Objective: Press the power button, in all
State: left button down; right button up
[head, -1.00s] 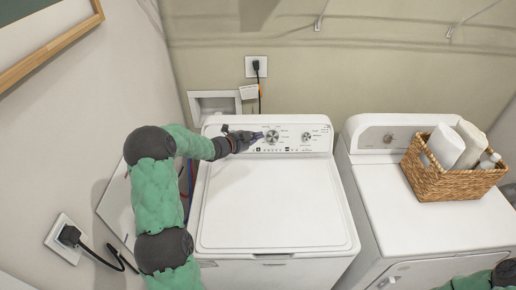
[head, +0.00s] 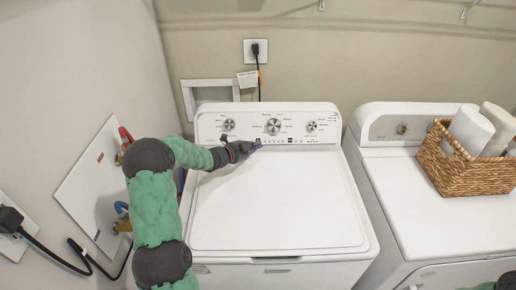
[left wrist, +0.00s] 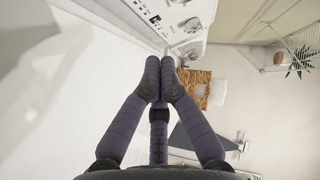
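The white top-load washer (head: 275,205) stands in the middle of the head view with its lid shut. Its control panel (head: 267,112) has three dials and a row of small buttons (head: 280,141) below them. Which of these is the power button is too small to tell. My left gripper (head: 258,145) is at the left part of that row, below and left of the middle dial. In the left wrist view its purple fingers (left wrist: 160,62) meet at the tips with nothing between them, close to the panel (left wrist: 150,18). Whether they touch it I cannot tell.
A plugged outlet (head: 256,49) is on the back wall. Hoses and a cable hang along the left wall. The washer lid is clear.

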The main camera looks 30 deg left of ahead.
pick_arm(q)
jog(key=shift+f, duration=0.4)
jog(key=shift+w+a+f, duration=0.65)
jog(key=shift+w+a, duration=0.05)
jog(key=shift+w, duration=0.45)
jog(key=shift+w+a+f, duration=0.65)
jog(key=shift+w, duration=0.45)
jog(key=shift+w+a+f, duration=0.65)
jog(key=shift+w+a, duration=0.05)
jog(key=shift+w, duration=0.45)
jog(key=shift+w+a, duration=0.1)
jog(key=shift+w+a+f, duration=0.1)
jog(key=shift+w+f, duration=0.05)
jog(key=shift+w, duration=0.05)
jog(key=shift+w+a+f, duration=0.15)
jog(key=shift+w, duration=0.1)
dwell(0.3)
jog(key=shift+s+d+r, duration=0.35)
jog(key=shift+s, duration=0.25)
